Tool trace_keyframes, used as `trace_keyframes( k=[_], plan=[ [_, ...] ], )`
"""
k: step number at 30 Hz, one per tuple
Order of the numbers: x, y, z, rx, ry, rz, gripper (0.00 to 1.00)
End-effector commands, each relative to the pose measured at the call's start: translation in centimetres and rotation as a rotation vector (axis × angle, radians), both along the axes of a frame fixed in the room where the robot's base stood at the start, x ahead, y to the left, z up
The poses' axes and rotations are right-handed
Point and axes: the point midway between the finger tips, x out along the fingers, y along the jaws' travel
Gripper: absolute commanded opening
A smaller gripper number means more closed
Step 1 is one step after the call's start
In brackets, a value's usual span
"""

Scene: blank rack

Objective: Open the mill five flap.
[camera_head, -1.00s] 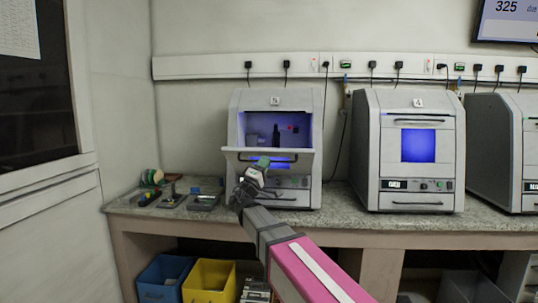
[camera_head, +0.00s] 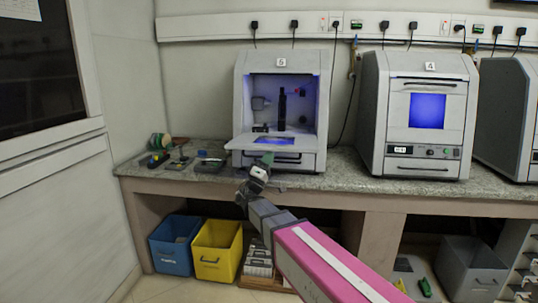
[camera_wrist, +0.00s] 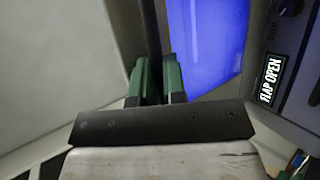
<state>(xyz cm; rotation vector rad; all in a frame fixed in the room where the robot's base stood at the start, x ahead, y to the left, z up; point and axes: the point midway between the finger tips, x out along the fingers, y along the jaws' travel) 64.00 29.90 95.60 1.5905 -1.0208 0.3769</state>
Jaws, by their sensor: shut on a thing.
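Mill five (camera_head: 240,100) is a pale grey box labelled 5 on the bench, with its lit inside showing through the open front. Its flap (camera_head: 240,143) is swung down and lies about level, with a blue window in it. My gripper (camera_head: 265,160) is at the flap's front edge. In the wrist view, the green fingers (camera_wrist: 158,80) are shut on the dark flap handle (camera_wrist: 152,30), beside the blue window (camera_wrist: 208,45). A display (camera_wrist: 270,80) there reads FLAP OPEN. The fingers partly hide the handle.
Mill four (camera_head: 470,110) stands to the right with its front shut, and another mill is beyond it. Small tools (camera_head: 178,163) lie on the bench at left. A blue bin (camera_head: 172,250) and a yellow bin (camera_head: 217,262) stand below.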

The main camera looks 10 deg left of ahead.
Motion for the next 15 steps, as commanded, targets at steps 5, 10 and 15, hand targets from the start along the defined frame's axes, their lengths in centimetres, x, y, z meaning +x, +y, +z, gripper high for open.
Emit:
trace_keyframes(
  k=[5,10,15],
  plan=[
    [0.96,0.23,-0.53,0.003,0.004,0.007,0.0],
    [0.94,0.22,-0.52,0.003,0.002,0.007,0.0],
    [0.94,0.23,-0.51,0.003,0.001,0.007,0.18]
  ],
)
